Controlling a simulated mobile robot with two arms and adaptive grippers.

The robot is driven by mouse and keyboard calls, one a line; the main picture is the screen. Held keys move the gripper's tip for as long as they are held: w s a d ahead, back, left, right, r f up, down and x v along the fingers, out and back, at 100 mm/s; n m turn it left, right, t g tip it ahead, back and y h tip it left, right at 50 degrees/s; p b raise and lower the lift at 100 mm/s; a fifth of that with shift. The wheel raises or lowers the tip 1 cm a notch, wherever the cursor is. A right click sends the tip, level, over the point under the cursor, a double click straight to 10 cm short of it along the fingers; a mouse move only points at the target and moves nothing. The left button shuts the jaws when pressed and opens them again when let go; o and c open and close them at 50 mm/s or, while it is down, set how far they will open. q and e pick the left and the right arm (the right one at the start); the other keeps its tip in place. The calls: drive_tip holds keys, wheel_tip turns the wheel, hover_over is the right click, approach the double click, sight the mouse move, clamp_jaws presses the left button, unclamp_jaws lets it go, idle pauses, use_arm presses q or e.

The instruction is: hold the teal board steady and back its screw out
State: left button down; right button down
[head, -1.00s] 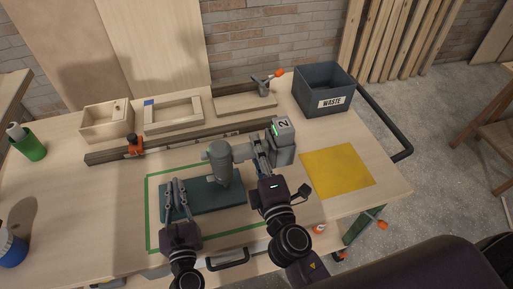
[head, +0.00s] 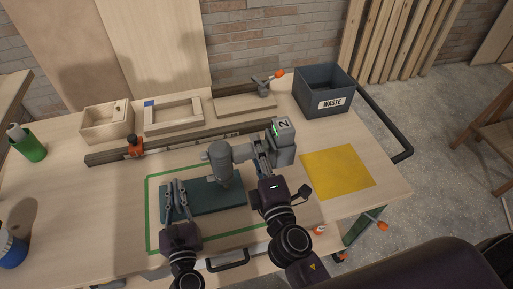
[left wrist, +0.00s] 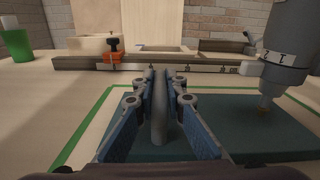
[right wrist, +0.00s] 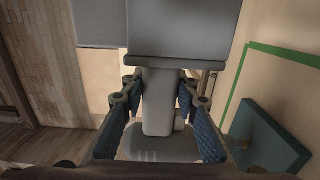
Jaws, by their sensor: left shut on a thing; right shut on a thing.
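The teal board (head: 208,197) lies flat on the workbench inside a green outline; it also shows in the left wrist view (left wrist: 235,140). My left gripper (head: 176,184) is shut on a grey upright post (left wrist: 159,112) that stands at the board's left part. My right gripper (head: 261,160) is shut on the handle (right wrist: 158,100) of a grey power driver (head: 220,156). The driver's nose points down at the board; its tip (left wrist: 265,103) is at or just above the surface, and I cannot tell whether it touches. The screw is not distinguishable under the tip.
A yellow mat (head: 338,172) lies to the right. A grey WASTE bin (head: 324,92) stands at the back right. A rail (head: 185,143) with an orange clamp and wooden frames lie behind the board.

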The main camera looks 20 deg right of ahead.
sight(288, 134)
drive_tip(key=shift+f, duration=0.1)
idle(0.9)
drive_tip(key=shift+r, duration=1.6)
drive_tip(key=d+r, duration=0.1)
drive_tip(key=d, duration=0.1)
drive_tip(key=d+r, duration=0.1)
drive_tip(key=d, duration=0.1)
drive_tip(key=d+r, duration=0.2)
drive_tip(key=d, duration=0.1)
use_arm(q)
drive_tip(key=c, duration=1.9)
unclamp_jaws()
drive_tip(key=shift+s, duration=0.1)
